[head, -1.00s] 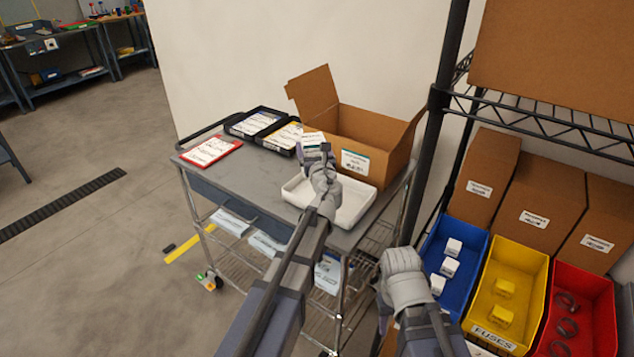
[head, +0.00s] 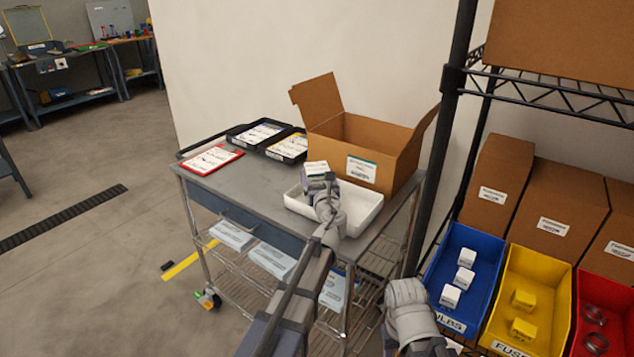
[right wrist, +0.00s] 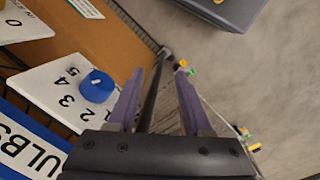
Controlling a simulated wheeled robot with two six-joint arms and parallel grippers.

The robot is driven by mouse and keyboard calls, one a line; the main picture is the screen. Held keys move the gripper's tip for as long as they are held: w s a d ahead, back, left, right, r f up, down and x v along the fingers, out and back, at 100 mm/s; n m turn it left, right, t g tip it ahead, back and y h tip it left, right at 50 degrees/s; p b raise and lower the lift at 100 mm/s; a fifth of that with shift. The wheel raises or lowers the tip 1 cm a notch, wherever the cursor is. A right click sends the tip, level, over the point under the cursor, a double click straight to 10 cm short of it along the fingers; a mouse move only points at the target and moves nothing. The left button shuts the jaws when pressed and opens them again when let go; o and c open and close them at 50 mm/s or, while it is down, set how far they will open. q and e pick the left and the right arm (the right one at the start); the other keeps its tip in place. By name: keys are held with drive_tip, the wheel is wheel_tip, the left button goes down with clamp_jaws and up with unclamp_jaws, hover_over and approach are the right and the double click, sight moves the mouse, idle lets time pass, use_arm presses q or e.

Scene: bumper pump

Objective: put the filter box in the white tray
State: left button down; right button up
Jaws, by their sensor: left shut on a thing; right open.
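The filter box (head: 317,168), a small white box with a green edge, is in my left gripper (head: 320,183) in the head view. The gripper is shut on it and covers its lower part. The white tray (head: 369,214) lies on the cart top, with the box over its back left part. Whether the box touches the tray floor is hard to tell. My right gripper (right wrist: 158,100) is open and empty in the right wrist view. In the head view the right hand (head: 408,302) is at the lower right, beside the cart.
An open cardboard box (head: 388,146) stands behind the tray. Black trays (head: 262,144) and a red clipboard (head: 212,160) lie on the cart (head: 232,185). Right of it, a black rack post (head: 446,130) rises beside blue (head: 487,243), yellow (head: 545,266) and red bins (head: 610,290).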

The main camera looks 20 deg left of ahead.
use_arm(q)
drive_tip(key=shift+r, duration=0.1)
drive_tip(key=shift+c, duration=1)
unclamp_jaws()
drive_tip(key=shift+f, duration=0.2)
drive_tip(key=shift+o, duration=1)
drive_tip(key=shift+r, duration=0.3)
drive_tip(key=v, duration=1.2)
drive_tip(key=shift+f, duration=0.1)
